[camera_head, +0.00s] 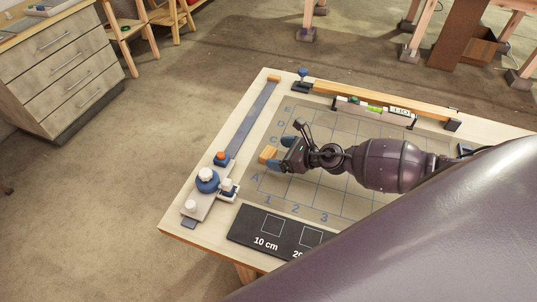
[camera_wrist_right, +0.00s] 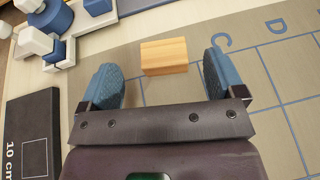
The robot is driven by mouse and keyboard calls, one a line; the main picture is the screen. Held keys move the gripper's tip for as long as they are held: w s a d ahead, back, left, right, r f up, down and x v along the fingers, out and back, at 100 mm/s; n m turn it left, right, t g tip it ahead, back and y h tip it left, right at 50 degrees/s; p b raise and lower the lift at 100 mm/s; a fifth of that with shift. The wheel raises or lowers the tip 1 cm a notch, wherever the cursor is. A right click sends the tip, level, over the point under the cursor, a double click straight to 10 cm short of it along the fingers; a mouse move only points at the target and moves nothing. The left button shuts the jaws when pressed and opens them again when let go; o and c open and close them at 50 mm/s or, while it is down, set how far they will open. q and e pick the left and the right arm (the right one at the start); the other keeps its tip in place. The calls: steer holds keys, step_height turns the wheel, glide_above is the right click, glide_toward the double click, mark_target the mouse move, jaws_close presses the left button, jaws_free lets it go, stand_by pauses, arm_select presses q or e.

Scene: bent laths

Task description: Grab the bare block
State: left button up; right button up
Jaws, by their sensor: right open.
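The bare block (camera_head: 267,154) is a plain wooden block near the left edge of the gridded mat, by the letter C. It also shows in the right wrist view (camera_wrist_right: 164,56), lying flat with visible grain. My right gripper (camera_head: 279,154) is open and reaches in from the right, with its blue-padded fingers pointing at the block. In the right wrist view the block is just ahead of the fingertips (camera_wrist_right: 161,75), roughly centred between them and touching neither. My left gripper is not in view.
A grey lath (camera_head: 252,116) runs along the table's left side. Blue and white pieces (camera_head: 207,180) stand at its near end. A black board (camera_head: 277,234) marked 10 cm lies in front. A wooden lath (camera_head: 375,104) and a level lie along the back.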

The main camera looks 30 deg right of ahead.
mark_target(265, 151)
steer(key=x, duration=0.4)
steer(key=shift+w+a+f, duration=0.1)
steer(key=shift+w+f, duration=0.1)
steer(key=shift+w, duration=0.15)
steer(key=c, duration=1)
